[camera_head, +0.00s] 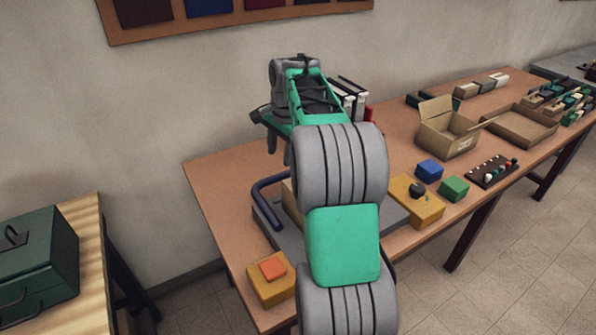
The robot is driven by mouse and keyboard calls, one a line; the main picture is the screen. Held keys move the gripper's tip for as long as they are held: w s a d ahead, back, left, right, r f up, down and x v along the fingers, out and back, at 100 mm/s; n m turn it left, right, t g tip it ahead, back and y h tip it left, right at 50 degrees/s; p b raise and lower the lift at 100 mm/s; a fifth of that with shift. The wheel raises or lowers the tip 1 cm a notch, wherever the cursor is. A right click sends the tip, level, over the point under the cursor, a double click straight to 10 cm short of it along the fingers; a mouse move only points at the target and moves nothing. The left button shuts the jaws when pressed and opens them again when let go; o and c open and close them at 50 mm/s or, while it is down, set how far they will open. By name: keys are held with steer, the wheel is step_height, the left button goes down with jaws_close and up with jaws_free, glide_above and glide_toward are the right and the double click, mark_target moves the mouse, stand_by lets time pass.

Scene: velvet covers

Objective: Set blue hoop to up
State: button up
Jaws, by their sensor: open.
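A dark blue hoop (260,194) shows at the left edge of a grey plate (266,221) on the brown table. It is a bent bar; its right part and much of the plate are hidden behind my arm, so its full tilt is hard to tell. My gripper (279,147) is above the table, higher in the picture than the hoop and apart from it. Its fingers point down, spread and with nothing seen between them.
A yellow box with an orange button (272,269) stands at the front left. Right of my arm are a yellow box with a black knob (417,190), blue (430,169) and green blocks (454,188), and an open carton (447,139). A green toolbox (36,262) stands on a separate table.

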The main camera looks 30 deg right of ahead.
steer(key=w+d+f+m, duration=0.2)
steer(key=d+f+m, duration=0.2)
steer(key=d, duration=0.5)
steer(key=x, duration=0.3)
steer(key=b+x, duration=0.1)
steer(key=x, duration=0.3)
steer(key=shift+a+f, duration=0.2)
steer(key=shift+f, duration=0.1)
jaws_close()
stand_by(0.4)
